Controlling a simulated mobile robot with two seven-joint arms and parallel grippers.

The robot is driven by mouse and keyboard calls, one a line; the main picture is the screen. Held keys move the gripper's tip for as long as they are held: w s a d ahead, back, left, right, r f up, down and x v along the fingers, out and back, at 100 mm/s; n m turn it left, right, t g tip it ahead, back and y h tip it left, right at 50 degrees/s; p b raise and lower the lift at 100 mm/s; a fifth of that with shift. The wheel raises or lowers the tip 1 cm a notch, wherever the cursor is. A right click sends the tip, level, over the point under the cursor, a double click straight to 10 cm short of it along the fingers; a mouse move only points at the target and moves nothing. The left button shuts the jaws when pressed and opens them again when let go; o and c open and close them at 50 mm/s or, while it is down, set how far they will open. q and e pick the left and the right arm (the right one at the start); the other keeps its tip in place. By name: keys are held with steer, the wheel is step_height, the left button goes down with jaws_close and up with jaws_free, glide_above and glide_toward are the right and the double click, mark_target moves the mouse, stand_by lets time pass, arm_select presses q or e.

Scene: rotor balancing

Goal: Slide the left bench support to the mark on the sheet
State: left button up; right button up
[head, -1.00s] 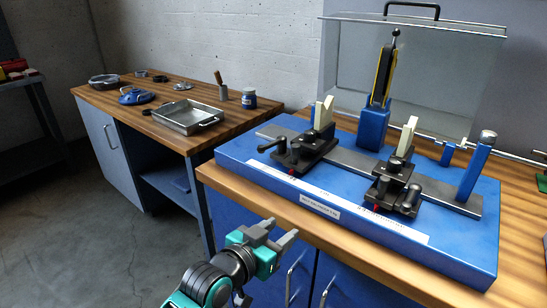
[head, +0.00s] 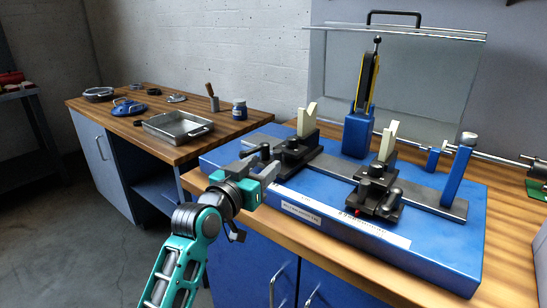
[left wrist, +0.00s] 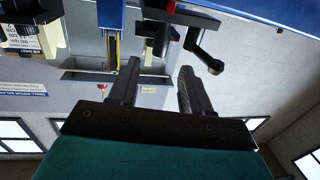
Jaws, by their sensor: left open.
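The left bench support (head: 297,147) is a black block with a cream V-shaped top and a black lever on its left side. It stands on the grey rail of the blue bench (head: 440,256). The white sheet (head: 376,232) runs along the bench front; its left part is hidden behind my gripper, and its mark is too small to tell. My left gripper (head: 258,160) is open and empty, in front of the left support near its lever. In the left wrist view the open fingers (left wrist: 159,88) point towards a black part with a lever (left wrist: 207,52); no contact shows.
The right support (head: 376,190) stands on the same rail, with a red pointer at its front. A blue post (head: 457,175) stands at the rail's right end. A clear cover (head: 420,90) rises behind. A side table at left holds a metal tray (head: 178,127).

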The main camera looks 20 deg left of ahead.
mark_target(275, 155)
arm_select(q)
steer(key=w, duration=0.3)
steer(key=w+d, duration=0.1)
steer(key=w, duration=0.2)
steer(key=shift+d, duration=0.1)
steer(key=shift+s, duration=0.1)
jaws_close()
stand_by(0.5)
